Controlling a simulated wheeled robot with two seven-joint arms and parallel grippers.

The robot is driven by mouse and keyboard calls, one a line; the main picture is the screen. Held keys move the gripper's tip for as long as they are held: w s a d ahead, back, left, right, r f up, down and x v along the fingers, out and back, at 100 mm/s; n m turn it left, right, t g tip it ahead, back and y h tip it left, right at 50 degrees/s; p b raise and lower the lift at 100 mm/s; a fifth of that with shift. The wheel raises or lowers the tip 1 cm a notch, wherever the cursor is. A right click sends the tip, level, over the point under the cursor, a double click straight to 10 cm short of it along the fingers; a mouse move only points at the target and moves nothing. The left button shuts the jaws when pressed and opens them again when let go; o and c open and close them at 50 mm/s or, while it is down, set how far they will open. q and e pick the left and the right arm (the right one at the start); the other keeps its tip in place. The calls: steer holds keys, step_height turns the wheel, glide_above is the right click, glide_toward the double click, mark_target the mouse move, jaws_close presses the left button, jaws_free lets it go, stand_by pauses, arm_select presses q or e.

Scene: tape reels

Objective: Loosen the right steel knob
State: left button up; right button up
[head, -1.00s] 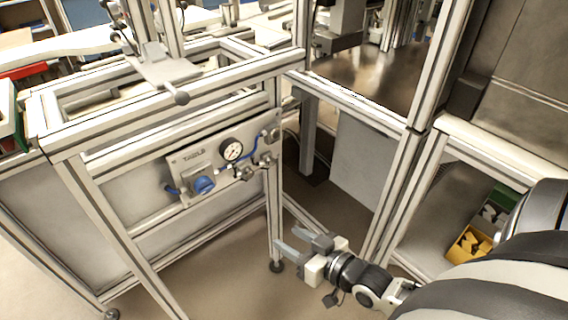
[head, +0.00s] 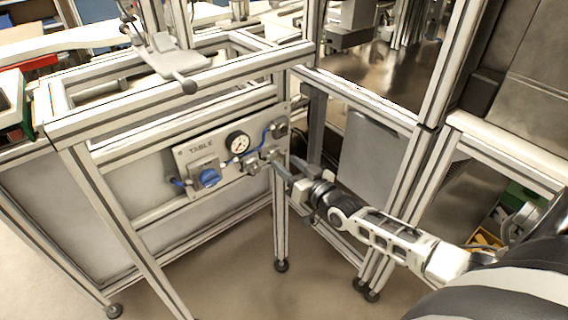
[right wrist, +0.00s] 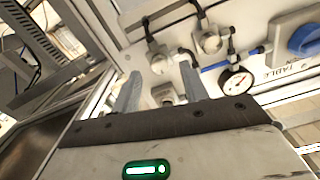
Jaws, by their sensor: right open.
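A grey panel marked TABLE (head: 200,149) is mounted on the aluminium frame. Its right part carries steel knobs: a left lower knob (head: 251,166) and a right one (head: 268,152), partly behind my gripper. My right gripper (head: 284,163) is open and empty, close in front of the panel's right end. In the right wrist view the panel is upside down. There the right steel knob (right wrist: 157,61) lies beyond the fingers (right wrist: 160,88), and another steel fitting (right wrist: 166,95) shows between them. I see no contact. My left gripper is out of view.
A dial gauge (head: 237,142), a blue knob (head: 208,178) and blue tubing sit left of the steel knobs. A frame post (head: 281,220) stands below the panel's right end. Open floor lies in front.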

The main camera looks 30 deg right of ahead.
mark_target(278, 156)
steer(key=shift+w+a, duration=0.1)
steer(key=shift+w, duration=1)
jaws_close()
